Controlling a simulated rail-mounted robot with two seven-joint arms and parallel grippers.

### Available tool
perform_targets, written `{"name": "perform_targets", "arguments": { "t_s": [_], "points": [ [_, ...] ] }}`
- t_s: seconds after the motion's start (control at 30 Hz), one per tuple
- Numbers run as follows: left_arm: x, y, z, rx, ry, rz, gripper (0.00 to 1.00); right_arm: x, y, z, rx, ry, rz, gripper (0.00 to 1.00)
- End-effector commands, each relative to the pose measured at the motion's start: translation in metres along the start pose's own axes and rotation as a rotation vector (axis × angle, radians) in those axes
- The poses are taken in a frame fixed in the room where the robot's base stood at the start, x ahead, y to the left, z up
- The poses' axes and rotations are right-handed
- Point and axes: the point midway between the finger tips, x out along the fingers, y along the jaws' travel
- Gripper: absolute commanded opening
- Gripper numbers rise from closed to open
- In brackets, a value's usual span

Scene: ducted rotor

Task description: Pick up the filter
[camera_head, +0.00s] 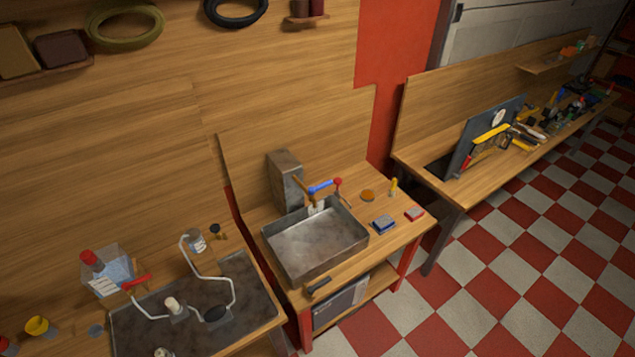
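No object in view is clearly recognisable as the filter, so I cannot tell which one it is. A small white cylinder (172,305) stands on the dark tray (245,290) at the lower left. A bent white tube (232,272) and a black oval piece (216,314) are also on this tray. Another small pale part (162,352) is cut by the bottom edge. On the middle bench, a round orange-brown piece (367,195) lies right of the metal sink basin (315,245). Neither of my grippers is in view.
A clear jug with a red cap (112,277) and a white can (196,243) stand near the dark tray. A blue block (383,224) and a red block (414,214) lie right of the basin. A tool-covered bench (490,178) is at right. The checkered floor (500,260) is clear.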

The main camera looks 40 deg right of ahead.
Motion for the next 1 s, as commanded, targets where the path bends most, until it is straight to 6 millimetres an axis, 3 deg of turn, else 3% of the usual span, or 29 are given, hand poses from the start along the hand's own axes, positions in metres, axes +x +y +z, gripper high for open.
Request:
{"name": "perform_targets", "arguments": {
  "t_s": [0.43, 0.7, 1.0],
  "points": [
    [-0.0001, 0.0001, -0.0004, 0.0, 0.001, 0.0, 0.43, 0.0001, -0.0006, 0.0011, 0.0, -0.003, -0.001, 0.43],
    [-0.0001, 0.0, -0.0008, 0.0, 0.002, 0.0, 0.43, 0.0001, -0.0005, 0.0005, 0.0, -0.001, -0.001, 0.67],
    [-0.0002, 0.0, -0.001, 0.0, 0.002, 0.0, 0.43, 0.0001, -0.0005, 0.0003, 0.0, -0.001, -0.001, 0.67]
  ]
}}
